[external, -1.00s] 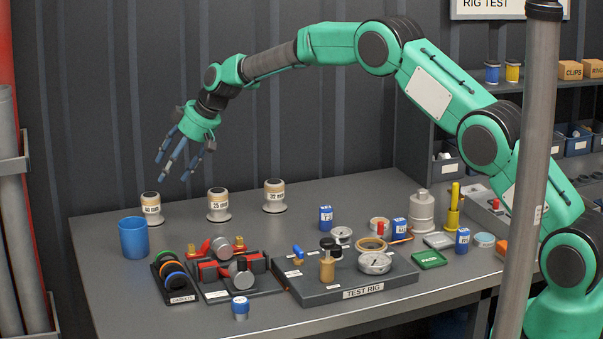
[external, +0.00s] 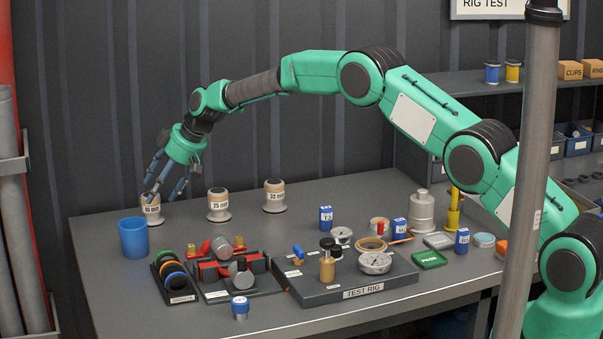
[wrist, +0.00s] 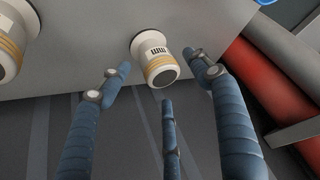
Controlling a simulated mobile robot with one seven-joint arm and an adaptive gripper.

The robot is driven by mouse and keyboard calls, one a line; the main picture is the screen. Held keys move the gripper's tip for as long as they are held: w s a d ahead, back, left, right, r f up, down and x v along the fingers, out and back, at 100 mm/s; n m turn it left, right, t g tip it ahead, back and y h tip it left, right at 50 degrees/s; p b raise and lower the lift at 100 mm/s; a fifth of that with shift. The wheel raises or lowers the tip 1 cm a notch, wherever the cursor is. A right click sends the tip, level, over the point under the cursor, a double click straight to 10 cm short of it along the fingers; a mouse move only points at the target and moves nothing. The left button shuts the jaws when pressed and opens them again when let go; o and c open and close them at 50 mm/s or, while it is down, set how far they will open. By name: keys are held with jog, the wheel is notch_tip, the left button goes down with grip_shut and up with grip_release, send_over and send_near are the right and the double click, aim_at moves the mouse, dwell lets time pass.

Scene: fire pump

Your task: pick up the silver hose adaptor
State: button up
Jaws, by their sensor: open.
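My three-fingered gripper (external: 161,188) is open and empty, pointing down at the left-hand hose adaptor (external: 151,213) at the back left of the table. That adaptor is a pale, silvery upright fitting with a wide foot, a tan band and an "mm" label; its size number is unclear. In the external view my fingers partly cover it. In the wrist view the adaptor (wrist: 152,52) lies between the spread fingers of my gripper (wrist: 162,80), and I see no clear contact. Two similar adaptors stand to its right, marked 25 mm (external: 218,206) and 32 mm (external: 274,197).
A blue cup (external: 133,240) stands just in front of the left adaptor. A gasket rack (external: 178,279) and the test rig (external: 350,285) are nearer the front. A neighbouring adaptor (wrist: 12,45) shows at the wrist view's left edge. The table between the adaptors is clear.

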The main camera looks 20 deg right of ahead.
aim_at(152, 209)
jog(key=shift+f, duration=0.15)
jog(key=shift+b+x, duration=0.5)
jog(key=shift+x, duration=2)
jog(key=shift+a, duration=0.1)
jog(key=shift+c, duration=0.5)
jog(key=c, duration=1.2)
